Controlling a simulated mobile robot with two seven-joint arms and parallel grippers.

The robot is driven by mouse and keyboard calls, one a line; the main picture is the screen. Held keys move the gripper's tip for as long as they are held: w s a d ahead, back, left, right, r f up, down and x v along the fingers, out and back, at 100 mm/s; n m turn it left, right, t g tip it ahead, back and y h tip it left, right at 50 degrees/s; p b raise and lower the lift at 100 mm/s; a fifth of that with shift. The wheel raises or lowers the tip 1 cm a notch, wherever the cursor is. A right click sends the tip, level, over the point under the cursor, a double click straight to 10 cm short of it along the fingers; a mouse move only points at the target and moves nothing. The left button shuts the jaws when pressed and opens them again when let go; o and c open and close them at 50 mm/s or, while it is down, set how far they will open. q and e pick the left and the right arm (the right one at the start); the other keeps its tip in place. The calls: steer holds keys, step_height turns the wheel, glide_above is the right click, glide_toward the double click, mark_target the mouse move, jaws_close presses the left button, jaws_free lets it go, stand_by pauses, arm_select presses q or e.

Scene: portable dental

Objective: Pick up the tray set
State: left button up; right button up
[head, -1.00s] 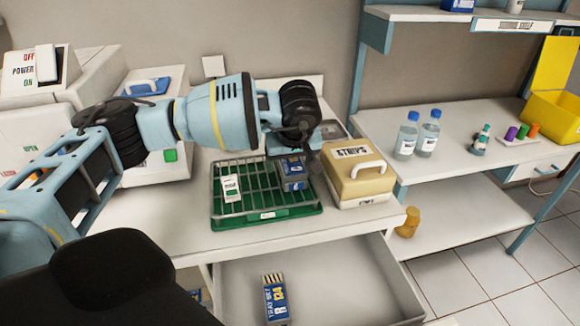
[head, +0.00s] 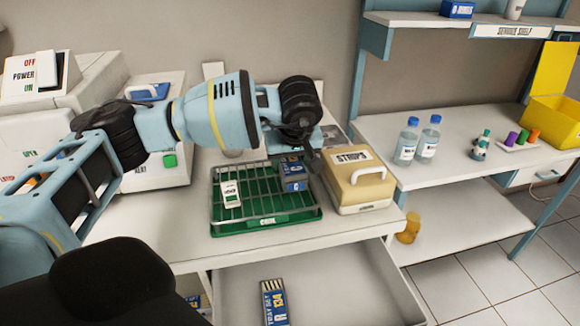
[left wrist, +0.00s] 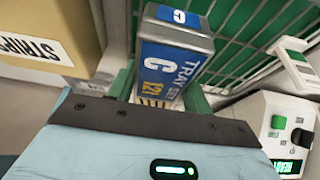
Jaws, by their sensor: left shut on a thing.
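My right gripper is not in view.
A beige STRIPS box (head: 357,183) stands close to the rack's right. A white packet (head: 230,194) is in the rack's left part. Another blue tray set (head: 274,303) lies in the open drawer (head: 335,280) below. Bottles (head: 408,142) stand on the right-hand bench.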

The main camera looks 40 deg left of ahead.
arm_select(q)
steer(key=shift+r, duration=0.85)
steer(key=s+d+r, duration=0.1)
steer(key=s+d, duration=0.7)
steer(key=s, duration=0.5)
steer(key=shift+s+d+r+b, duration=0.2)
steer(key=shift+d+r+b, duration=0.1)
steer(key=shift+d+b, duration=0.15)
